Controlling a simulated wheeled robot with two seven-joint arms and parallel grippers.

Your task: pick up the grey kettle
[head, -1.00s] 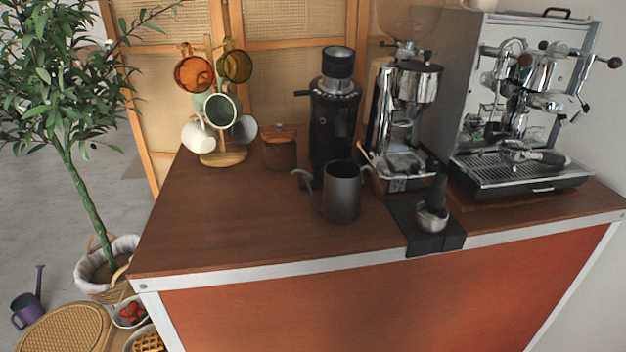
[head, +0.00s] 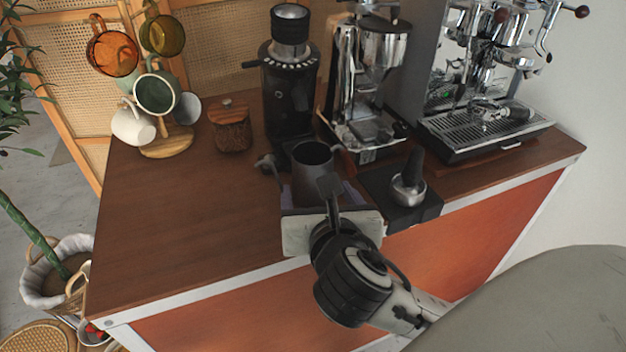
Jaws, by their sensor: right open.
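The grey kettle (head: 311,160) stands upright on the brown counter, in front of the black grinder. Its spout points left; its lower body is hidden behind my right gripper. My right gripper (head: 317,192) reaches in from the lower right, at the near side of the kettle. Its jaws are open, with fingers showing at the left and right of the kettle's lower body. I cannot tell whether they touch it. My left gripper is not in view.
A black grinder (head: 290,90) stands right behind the kettle. A chrome grinder (head: 372,80) and an espresso machine (head: 490,90) stand to the right. A mug tree (head: 168,146) stands left; the counter's left front (head: 190,230) is clear.

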